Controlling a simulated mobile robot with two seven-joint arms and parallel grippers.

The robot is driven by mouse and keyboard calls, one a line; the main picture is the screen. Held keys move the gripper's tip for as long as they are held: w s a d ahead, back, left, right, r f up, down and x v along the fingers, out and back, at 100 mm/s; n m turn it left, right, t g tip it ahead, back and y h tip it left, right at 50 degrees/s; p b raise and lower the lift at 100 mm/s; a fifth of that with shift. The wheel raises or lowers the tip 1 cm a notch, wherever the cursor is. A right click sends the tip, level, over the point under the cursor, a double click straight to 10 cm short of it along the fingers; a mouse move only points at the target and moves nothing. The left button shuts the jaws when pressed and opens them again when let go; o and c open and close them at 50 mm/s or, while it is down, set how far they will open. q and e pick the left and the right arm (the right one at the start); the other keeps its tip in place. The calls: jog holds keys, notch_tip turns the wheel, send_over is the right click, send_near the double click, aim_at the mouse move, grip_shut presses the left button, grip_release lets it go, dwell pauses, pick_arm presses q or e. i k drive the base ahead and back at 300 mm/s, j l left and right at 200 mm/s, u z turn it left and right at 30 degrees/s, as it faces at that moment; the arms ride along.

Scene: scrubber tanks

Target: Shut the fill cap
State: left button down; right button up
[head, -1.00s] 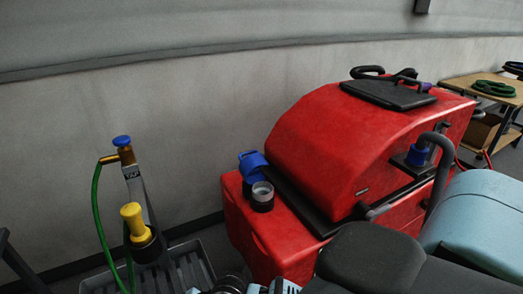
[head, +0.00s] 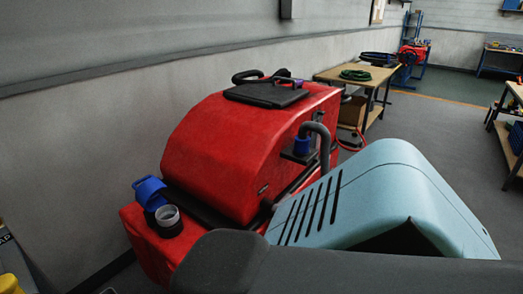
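The red scrubber tank machine (head: 225,150) stands against the wall in the head view. At its front left corner is the fill opening (head: 167,216), a pale ring in a black collar. The blue fill cap (head: 149,189) stands tilted up beside and behind the opening, so the opening is uncovered. Neither of my grippers shows. A dark grey and light blue arm of mine crosses the lower right of the view and hides part of the machine's near side.
A black lid (head: 264,93) lies on the machine's top. A blue fitting with a black hose (head: 303,144) is on its right side. A wooden table (head: 345,71) with a coiled green hose (head: 355,75) stands behind. Open floor (head: 440,135) lies to the right.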

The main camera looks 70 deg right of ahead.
aim_at(147, 194)
jog(key=i, duration=0.5)
jog(key=z, duration=2.5)
